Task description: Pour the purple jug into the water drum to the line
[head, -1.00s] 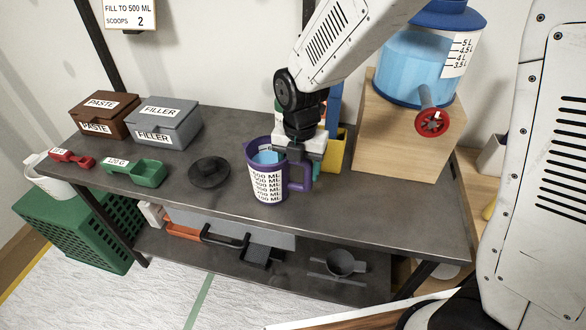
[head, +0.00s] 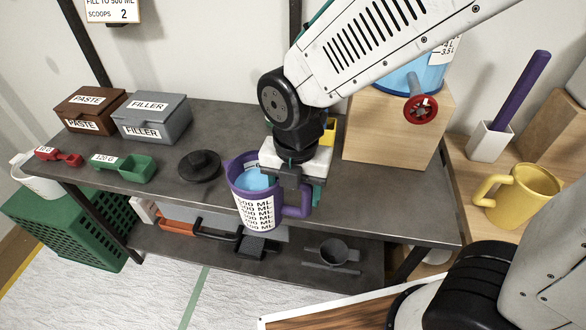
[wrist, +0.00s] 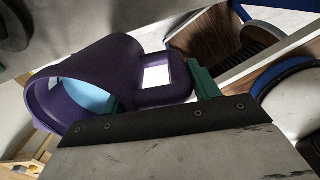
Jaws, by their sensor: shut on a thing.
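The purple jug (head: 242,171) has a white scale label and light blue water inside. My gripper (head: 303,192) is shut on the jug's handle at its right side. The jug is near upright and looks held above the front edge of the dark bench. In the wrist view the jug (wrist: 125,60) lies between and beyond the green fingertips, with blue water in its mouth. The blue water drum (head: 408,76) stands on a wooden block (head: 392,135) at the back right, with a red tap (head: 421,109). My arm hides the drum's upper part and most of its scale.
A brown paste box (head: 88,110), a grey filler box (head: 152,118), a green scoop (head: 126,167), a red scoop (head: 58,156) and a black lid (head: 200,165) sit on the bench's left. A yellow mug (head: 520,195) stands on the right-hand table.

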